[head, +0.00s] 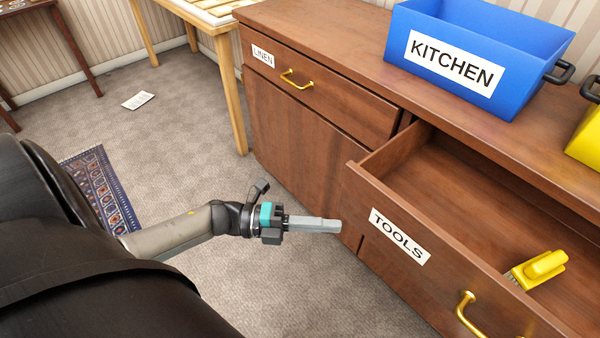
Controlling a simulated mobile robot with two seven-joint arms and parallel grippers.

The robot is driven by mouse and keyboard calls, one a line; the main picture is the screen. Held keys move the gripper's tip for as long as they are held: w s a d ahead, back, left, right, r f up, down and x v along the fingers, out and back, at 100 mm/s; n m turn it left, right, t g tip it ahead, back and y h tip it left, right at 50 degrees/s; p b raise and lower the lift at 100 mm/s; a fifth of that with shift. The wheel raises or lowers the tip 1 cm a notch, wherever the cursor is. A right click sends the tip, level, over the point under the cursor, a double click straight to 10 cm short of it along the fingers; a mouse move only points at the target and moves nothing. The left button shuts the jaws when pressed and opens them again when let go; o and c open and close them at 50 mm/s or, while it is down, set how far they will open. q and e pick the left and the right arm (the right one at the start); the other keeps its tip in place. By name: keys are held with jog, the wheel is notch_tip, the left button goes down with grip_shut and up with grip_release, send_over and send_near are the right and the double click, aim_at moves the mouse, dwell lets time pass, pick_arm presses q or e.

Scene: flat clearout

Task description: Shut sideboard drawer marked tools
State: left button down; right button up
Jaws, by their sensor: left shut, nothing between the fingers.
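The wooden sideboard (300,155) stands on the right side of the view. Its drawer marked TOOLS (372,205) is pulled out, with a white label and a brass handle (466,312) on its front. A yellow-handled brush (540,268) lies inside the drawer. My left gripper (338,226) is shut and empty. In the picture it is just left of the drawer front, near its left end; I cannot tell whether it touches. My right gripper is not in view.
The drawer marked LINEN (330,98) is shut. A blue KITCHEN crate (480,25) and a yellow container (585,145) stand on the sideboard top. A wooden table (228,60) is behind, a patterned rug (100,185) at left. Carpet between is clear, except a paper (138,100).

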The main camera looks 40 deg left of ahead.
aim_at(371, 215)
pick_arm(q)
jog(key=shift+w+d+b, duration=0.25)
jog(key=shift+w+d, duration=0.15)
jog(key=shift+w, duration=0.45)
jog(key=shift+w+d+b, duration=0.2)
jog(key=shift+w+d, duration=0.25)
jog(key=shift+w, duration=0.35)
jog(key=shift+w+d+b, duration=0.25)
jog(key=shift+w+d, duration=0.15)
jog(key=shift+w, duration=0.45)
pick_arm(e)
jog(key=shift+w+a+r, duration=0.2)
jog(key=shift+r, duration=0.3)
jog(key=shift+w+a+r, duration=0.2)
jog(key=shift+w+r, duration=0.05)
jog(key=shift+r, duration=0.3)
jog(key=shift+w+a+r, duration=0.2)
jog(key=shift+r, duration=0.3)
